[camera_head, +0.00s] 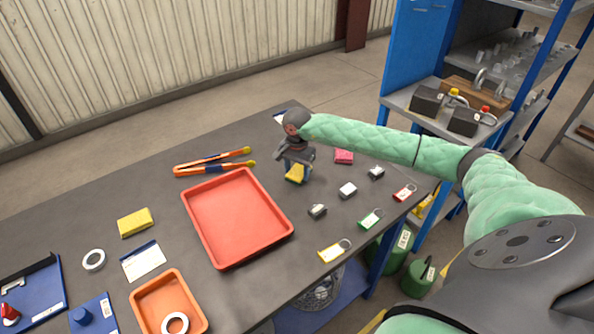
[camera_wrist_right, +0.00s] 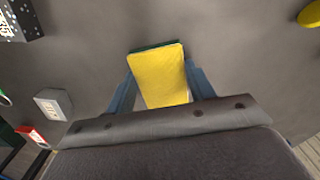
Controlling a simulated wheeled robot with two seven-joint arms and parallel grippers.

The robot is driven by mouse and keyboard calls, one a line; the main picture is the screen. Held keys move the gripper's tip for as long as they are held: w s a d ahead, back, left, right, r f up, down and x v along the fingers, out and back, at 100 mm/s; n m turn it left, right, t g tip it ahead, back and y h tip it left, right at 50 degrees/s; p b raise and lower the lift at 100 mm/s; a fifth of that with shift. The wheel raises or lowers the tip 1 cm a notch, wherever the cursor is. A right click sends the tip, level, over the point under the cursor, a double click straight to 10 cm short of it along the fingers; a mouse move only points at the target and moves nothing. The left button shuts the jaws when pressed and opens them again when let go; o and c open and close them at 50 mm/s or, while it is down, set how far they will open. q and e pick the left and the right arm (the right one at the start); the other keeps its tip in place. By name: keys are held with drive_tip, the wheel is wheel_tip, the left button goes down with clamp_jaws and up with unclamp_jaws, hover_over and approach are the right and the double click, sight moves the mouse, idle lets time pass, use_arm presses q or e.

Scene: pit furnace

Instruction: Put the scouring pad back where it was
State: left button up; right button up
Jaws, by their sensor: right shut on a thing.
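The scouring pad (camera_head: 296,173) is a yellow block, and the right wrist view shows it yellow with a dark green edge (camera_wrist_right: 159,77). My right gripper (camera_head: 297,164) is shut on it, with a blue finger on each side of the pad (camera_wrist_right: 160,86). The gripper is over the far right part of the grey table, just right of the red tray's far corner. I cannot tell whether the pad touches the table. A second yellow block (camera_head: 135,222) lies left of the red tray. My left gripper is not in view.
The empty red tray (camera_head: 237,261) is left of the gripper. Orange-handled tongs (camera_head: 212,163) lie beyond it. An orange tray (camera_head: 143,296) stands at the near left.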

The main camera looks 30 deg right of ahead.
sight(297, 173)
drive_tip(key=shift+f, duration=0.1)
drive_tip(key=o, duration=0.9)
drive_tip(key=shift+r, duration=0.35)
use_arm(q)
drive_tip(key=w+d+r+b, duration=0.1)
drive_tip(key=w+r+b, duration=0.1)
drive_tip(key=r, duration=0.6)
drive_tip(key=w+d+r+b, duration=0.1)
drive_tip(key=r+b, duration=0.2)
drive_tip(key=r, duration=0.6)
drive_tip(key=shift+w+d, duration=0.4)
use_arm(e)
drive_tip(key=shift+r, duration=5.75)
